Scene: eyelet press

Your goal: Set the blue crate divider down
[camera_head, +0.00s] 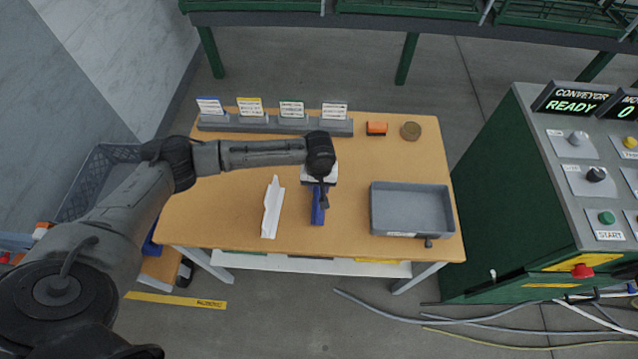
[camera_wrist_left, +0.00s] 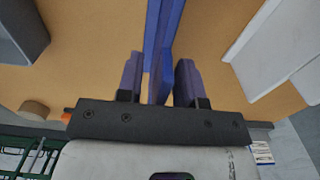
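The blue crate divider (camera_head: 318,211) is upright on its edge over the middle of the wooden table, between a white angled piece and a grey tray. My left gripper (camera_head: 319,188) points down over it and hides its far part. In the left wrist view the divider (camera_wrist_left: 163,35) runs between the two fingers of my left gripper (camera_wrist_left: 160,80). A narrow gap shows beside the divider, so the fingers look open around it. I cannot tell for sure whether its lower edge touches the table. My right gripper is in neither view.
The white angled piece (camera_head: 271,208) lies left of the divider. The grey tray (camera_head: 411,187) is to the right. A grey rack with label cards (camera_head: 268,125), an orange block (camera_head: 377,128) and a round brown disc (camera_head: 410,131) line the far edge. A control cabinet (camera_head: 515,190) stands right.

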